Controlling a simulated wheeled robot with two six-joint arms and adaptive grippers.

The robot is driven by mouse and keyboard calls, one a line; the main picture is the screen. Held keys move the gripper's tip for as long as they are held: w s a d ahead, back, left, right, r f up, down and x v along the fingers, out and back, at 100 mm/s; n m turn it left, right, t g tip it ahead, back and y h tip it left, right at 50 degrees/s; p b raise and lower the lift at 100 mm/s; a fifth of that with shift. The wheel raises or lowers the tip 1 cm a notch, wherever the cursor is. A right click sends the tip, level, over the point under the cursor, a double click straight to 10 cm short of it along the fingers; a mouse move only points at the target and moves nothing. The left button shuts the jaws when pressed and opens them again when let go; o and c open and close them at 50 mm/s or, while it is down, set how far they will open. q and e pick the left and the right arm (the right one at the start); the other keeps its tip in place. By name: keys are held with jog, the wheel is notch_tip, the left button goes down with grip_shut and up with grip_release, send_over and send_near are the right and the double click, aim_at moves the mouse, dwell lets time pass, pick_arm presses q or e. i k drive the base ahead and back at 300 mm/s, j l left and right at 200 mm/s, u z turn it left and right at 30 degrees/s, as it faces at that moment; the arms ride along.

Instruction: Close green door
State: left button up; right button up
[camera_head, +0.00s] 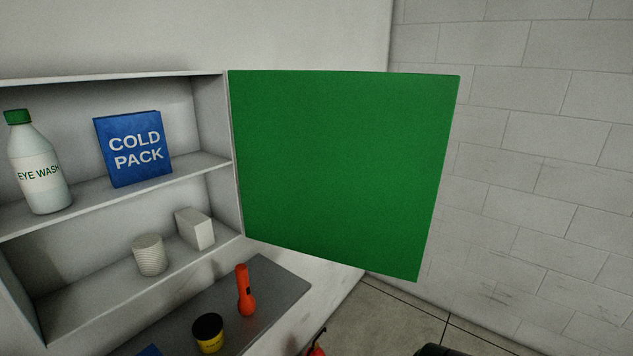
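The green door (342,170) is a flat square panel hinged at the right side of a white wall cabinet (212,130). It stands wide open, swung out to the right of the cabinet, so the shelves are uncovered. No handle shows on the face that I see. Neither of my grippers can be made out. A dark shape at the bottom edge, right of centre, is too cropped to identify.
The cabinet holds an eye wash bottle (40,165), a blue cold pack (134,148), a white roll (149,255) and a white box (195,229). Below, a grey shelf (282,285) bears an orange flashlight (244,291) and a yellow-black container (209,334). A block wall (540,150) stands at right.

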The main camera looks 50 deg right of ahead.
aim_at(346, 167)
jog(key=k+l+u, duration=0.1)
jog(key=l, duration=0.35)
jog(key=k+l+u, duration=0.15)
jog(key=l, duration=0.25)
jog(key=k+l+u, duration=0.1)
jog(key=l, duration=0.3)
jog(key=k+l+u, duration=0.15)
jog(key=l, duration=0.25)
jog(key=k+l+u, duration=0.1)
jog(key=k+l, duration=0.2)
jog(key=i+l+u, duration=0.15)
jog(key=l, duration=0.4)
jog(key=i+l+u, duration=0.15)
jog(key=l, duration=0.4)
jog(key=l+u, duration=0.15)
jog(key=l, duration=0.4)
jog(key=i, duration=0.05)
